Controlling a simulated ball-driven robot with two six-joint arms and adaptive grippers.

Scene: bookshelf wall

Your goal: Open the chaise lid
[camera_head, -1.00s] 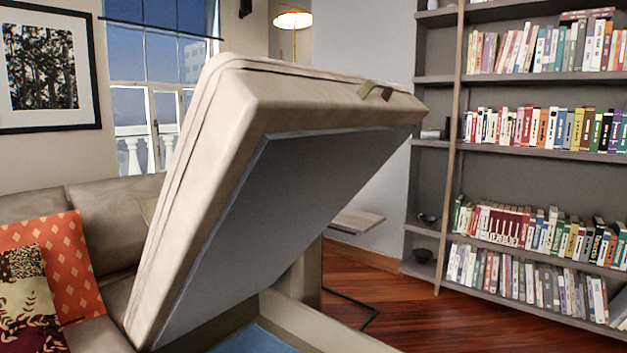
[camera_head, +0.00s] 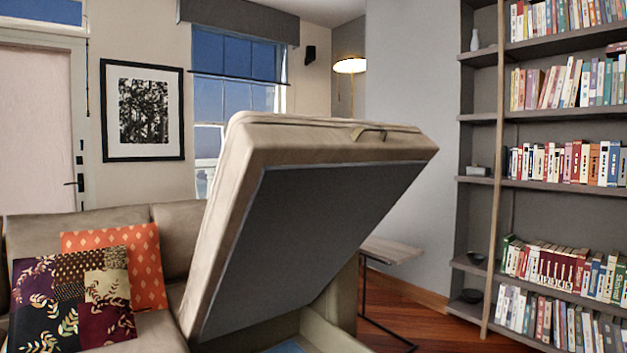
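The chaise lid (camera_head: 310,240) is a thick beige cushion with a flat grey underside, and it stands raised at a steep tilt. A small fabric pull tab (camera_head: 369,132) sits on its upper edge. Below it the beige storage box (camera_head: 325,332) is open, with a bit of blue interior (camera_head: 287,348) showing at the bottom edge of the view. Nothing is seen touching the lid. Neither of my grippers is in view.
The sofa (camera_head: 182,232) with a patterned pillow (camera_head: 75,300) and an orange pillow (camera_head: 118,262) is at left. A small side table (camera_head: 390,251) stands behind the lid. A tall bookshelf (camera_head: 484,160) fills the right. Some wood floor (camera_head: 425,325) is clear between lid and shelf.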

